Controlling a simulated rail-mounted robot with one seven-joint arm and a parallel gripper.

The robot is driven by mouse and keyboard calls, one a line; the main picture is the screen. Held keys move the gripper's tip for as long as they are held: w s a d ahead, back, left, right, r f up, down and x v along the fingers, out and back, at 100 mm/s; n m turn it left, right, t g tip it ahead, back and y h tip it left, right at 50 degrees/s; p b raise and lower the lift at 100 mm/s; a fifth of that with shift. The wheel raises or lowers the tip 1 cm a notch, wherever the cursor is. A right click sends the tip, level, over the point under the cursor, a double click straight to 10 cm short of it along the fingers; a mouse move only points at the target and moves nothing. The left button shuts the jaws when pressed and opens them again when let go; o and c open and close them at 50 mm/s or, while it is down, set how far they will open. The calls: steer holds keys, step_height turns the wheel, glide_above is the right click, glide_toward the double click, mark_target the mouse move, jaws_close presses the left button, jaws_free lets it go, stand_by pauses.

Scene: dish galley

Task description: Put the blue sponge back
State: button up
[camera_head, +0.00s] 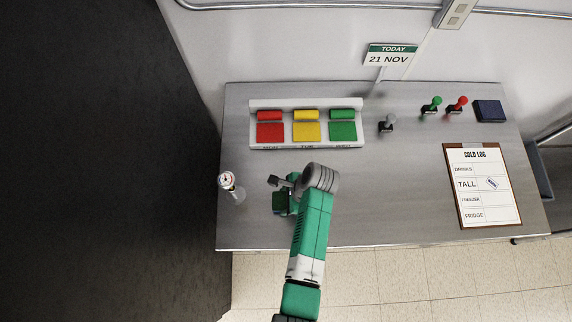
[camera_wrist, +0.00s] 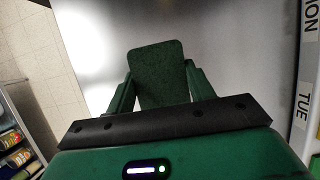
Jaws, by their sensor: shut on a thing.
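My gripper (camera_head: 283,203) is low over the left front of the steel table. In the wrist view, its fingers are shut on a dark green block (camera_wrist: 160,72) with a flat, speckled face. The block stands out beyond the fingertips, over the pale steel top. In the head view my arm hides part of the gripper, and the block is hard to tell from the fingers. I see no thing that is clearly a blue sponge. A dark blue square pad (camera_head: 489,111) lies at the table's back right.
A white rack (camera_head: 354,104) holds red, yellow and green pieces behind my gripper. A round-dial thermometer (camera_head: 227,181) stands left. Grey (camera_head: 387,124), green (camera_head: 432,106) and red (camera_head: 457,105) knobbed stamps stand at back; a clipboard (camera_head: 487,221) lies right. The table's middle is clear.

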steer(key=shift+f, duration=0.4)
steer(key=shift+f, duration=0.2)
steer(key=o, duration=0.9)
steer(key=shift+o, duration=0.2)
steer(key=v, duration=1.2)
steer(key=shift+r, duration=0.25)
